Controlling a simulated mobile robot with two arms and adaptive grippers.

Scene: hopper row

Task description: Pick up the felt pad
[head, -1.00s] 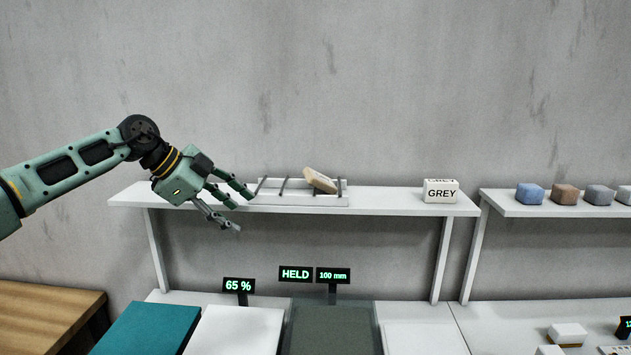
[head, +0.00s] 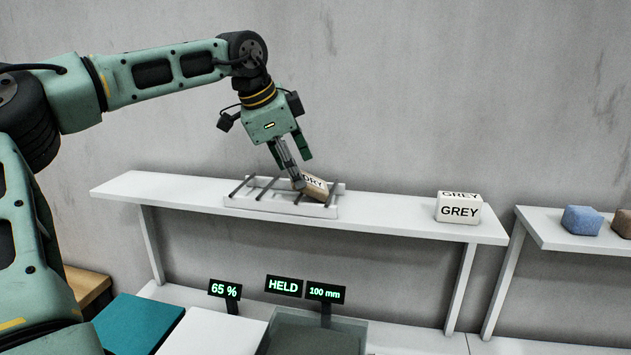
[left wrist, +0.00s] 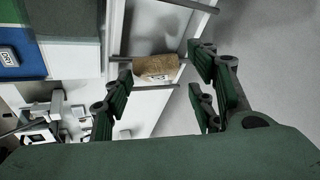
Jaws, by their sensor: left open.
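The felt pad (head: 315,191) is a small tan block with a pale face lettered DRY. It leans tilted in a white rack (head: 262,207) with dark bars, on the shelf. My left gripper (head: 301,172) is just above and beside it, pointing down, with one finger overlapping the pad's left end in the head view. In the left wrist view the pad (left wrist: 156,68) shows as a brown, grainy block beyond my spread, open fingers (left wrist: 165,78), lying between them. Whether a finger touches it I cannot tell. My right gripper is not in view.
The white shelf (head: 390,222) is clear between the rack and a white block lettered GREY (head: 459,210). A second shelf at right holds a blue block (head: 581,220) and a brown one (head: 623,224). Below stand display signs (head: 284,286) and a teal panel (head: 138,324).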

